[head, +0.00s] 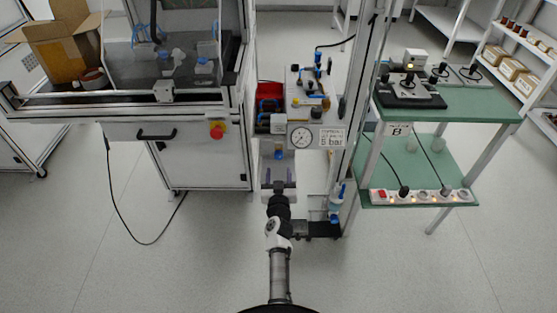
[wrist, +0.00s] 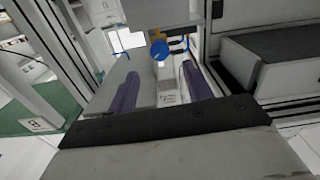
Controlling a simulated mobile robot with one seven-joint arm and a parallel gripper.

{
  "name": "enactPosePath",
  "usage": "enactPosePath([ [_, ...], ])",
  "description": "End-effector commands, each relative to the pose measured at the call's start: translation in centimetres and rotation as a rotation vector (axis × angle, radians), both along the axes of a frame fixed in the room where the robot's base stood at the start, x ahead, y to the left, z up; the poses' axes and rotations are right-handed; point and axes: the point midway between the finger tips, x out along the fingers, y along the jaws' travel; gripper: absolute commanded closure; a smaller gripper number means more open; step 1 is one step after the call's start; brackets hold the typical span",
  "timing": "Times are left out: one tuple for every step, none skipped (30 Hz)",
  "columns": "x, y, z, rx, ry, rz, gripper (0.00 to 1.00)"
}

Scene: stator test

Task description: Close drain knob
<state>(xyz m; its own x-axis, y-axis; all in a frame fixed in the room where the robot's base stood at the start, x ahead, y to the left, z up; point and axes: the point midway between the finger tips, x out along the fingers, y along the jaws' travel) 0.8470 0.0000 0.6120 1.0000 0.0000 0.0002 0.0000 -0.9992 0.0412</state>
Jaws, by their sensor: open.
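A round blue knob (wrist: 161,50), which looks like the drain knob, shows in the wrist view just beyond my fingertips, roughly centred between them. My gripper (wrist: 162,72) is open, with two purple finger pads apart and nothing held between them. The knob's base and its turning position are hard to make out. In the head view a small blue part (head: 278,154), likely the same knob, shows just past my gripper (head: 278,172), below the pressure gauge (head: 301,138). I cannot tell whether the fingers touch it.
A panel with valves and fittings (head: 305,95) stands above the gauge. A white cabinet (head: 205,160) with a red button (head: 217,132) is close on the left. A blue-topped filter (head: 336,205) and a vertical post (head: 362,100) are close on the right, before a green-topped table (head: 450,106).

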Motion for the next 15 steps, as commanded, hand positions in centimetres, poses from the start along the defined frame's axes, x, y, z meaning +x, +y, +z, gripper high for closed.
enactPosePath([
  [1.1, 0.0, 0.0, -0.001, -0.002, 0.0, 0.5],
  [1.7, 0.0, 0.0, -0.001, -0.002, 0.0, 0.5],
  [2.4, 0.0, 0.0, 0.0, -0.002, 0.0, 0.5],
  [3.0, 0.0, -0.1, 0.0, -0.002, 0.0, 0.5],
  [3.5, 0.0, -0.1, -0.001, -0.002, 0.0, 0.5],
  [4.1, 0.0, -0.1, -0.001, -0.002, 0.0, 0.5],
  [4.5, 0.0, -0.1, 0.0, -0.002, 0.0, 0.5],
  [5.0, 0.0, -0.1, 0.001, -0.001, 0.0, 0.5],
  [5.5, 0.0, -0.1, 0.0, -0.001, -0.001, 0.5],
  [5.8, 0.0, -0.2, -0.001, -0.001, -0.001, 0.5],
  [6.1, 0.0, -0.1, -0.001, -0.001, -0.001, 0.5],
  [6.4, -0.1, -0.1, 0.0, -0.001, -0.001, 0.5],
  [6.6, -0.1, -0.1, 0.0, 0.0, -0.001, 0.5],
  [6.8, 0.0, -0.1, 0.0, 0.0, -0.001, 0.5],
  [7.0, 0.0, -0.1, 0.0, 0.0, -0.001, 0.5],
])
